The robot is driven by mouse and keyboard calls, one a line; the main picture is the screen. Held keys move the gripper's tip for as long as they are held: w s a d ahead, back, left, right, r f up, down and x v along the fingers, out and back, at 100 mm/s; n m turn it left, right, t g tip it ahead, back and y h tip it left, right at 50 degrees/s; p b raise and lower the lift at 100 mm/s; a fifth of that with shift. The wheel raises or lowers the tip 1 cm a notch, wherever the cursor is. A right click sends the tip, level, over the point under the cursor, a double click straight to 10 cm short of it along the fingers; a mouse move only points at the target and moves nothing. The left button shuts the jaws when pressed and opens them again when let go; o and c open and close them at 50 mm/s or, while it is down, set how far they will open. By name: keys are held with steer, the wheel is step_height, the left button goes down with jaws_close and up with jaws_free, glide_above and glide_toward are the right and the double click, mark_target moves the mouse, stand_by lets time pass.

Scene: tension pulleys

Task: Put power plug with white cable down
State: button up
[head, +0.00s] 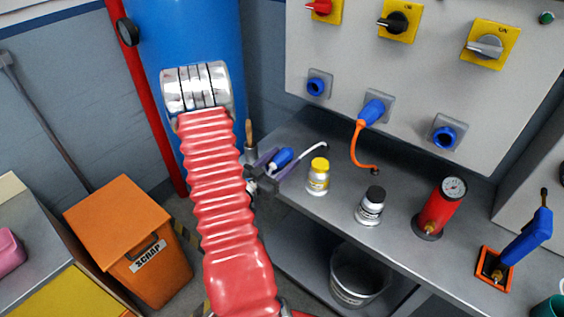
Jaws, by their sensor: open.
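The blue power plug (282,159) with the white cable (312,152) is near the left end of the grey workbench (330,218). Its cable runs right and curves up behind the yellow-capped bottle. My gripper (272,168) is open, with its purple fingers close around or beside the plug. My red-sleeved arm (218,180) hides part of the area to the left. I cannot tell whether the fingers touch the plug, or whether the plug rests on the bench.
A yellow-capped bottle (318,178) stands just right of my gripper. A black-capped bottle (370,206) and red gauge cylinder (440,208) stand farther right. Another blue plug (372,112) with an orange cable is in the panel (420,75). An orange scrap bin (122,235) is at left.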

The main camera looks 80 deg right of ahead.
steer(key=shift+r, duration=0.35)
steer(key=v, duration=1.2)
steer(key=shift+f, duration=0.1)
stand_by(0.4)
